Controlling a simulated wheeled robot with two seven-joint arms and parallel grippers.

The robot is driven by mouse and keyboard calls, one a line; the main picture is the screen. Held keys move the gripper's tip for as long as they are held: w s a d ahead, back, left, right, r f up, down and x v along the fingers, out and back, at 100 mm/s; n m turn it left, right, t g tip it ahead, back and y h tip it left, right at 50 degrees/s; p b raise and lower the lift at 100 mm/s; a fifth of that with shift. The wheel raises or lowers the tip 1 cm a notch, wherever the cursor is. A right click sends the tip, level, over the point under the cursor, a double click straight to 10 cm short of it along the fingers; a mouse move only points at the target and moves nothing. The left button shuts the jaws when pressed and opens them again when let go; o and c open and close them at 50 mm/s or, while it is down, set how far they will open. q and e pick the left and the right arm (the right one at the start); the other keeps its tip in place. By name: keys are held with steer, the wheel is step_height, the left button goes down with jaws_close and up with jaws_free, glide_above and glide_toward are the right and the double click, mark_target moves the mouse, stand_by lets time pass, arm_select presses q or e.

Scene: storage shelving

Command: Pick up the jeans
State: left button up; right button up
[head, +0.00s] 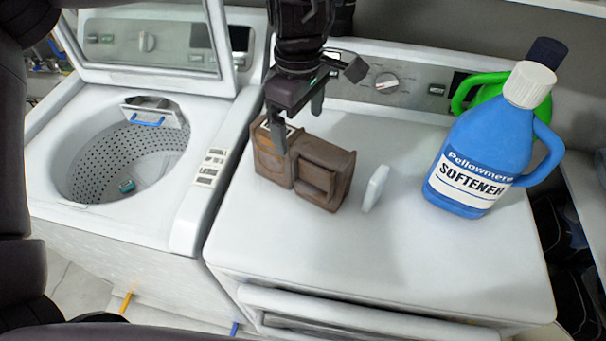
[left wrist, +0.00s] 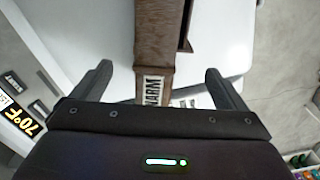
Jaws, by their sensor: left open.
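I see no jeans in either view. My left gripper (head: 299,131) hangs over the left part of the dryer top in the head view, open. It is at the upper edge of a brown wood-like box (head: 325,175). In the left wrist view the two fingers of my left gripper (left wrist: 157,70) are spread, with a brown body (left wrist: 157,45) between them and clear of both. A small label reading "WARM" (left wrist: 153,90) shows at its near end. I cannot tell whether anything touches the box. My right gripper is not in view.
The washer (head: 190,215) at left has its lid up; a small teal item (head: 127,186) lies in its drum. On the dryer (head: 400,270) stand a white slab (head: 375,188), a blue softener bottle (head: 480,150) and a green bottle (head: 465,92). The dryer's front top is clear.

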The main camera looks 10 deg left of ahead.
mark_target(299, 157)
arm_select(q)
steer(key=shift+s+f+b, duration=0.1)
steer(key=shift+f+b, duration=0.2)
steer(key=shift+f, duration=0.5)
steer(key=f, duration=0.2)
steer(key=f+p, duration=0.1)
steer(key=f, duration=0.1)
steer(key=f+p, duration=0.1)
steer(key=f, duration=0.2)
steer(key=shift+s, duration=0.25)
steer(key=shift+w+f, duration=0.1)
steer(key=shift+f, duration=0.15)
steer(key=shift+r, duration=0.1)
steer(key=c, duration=1.4)
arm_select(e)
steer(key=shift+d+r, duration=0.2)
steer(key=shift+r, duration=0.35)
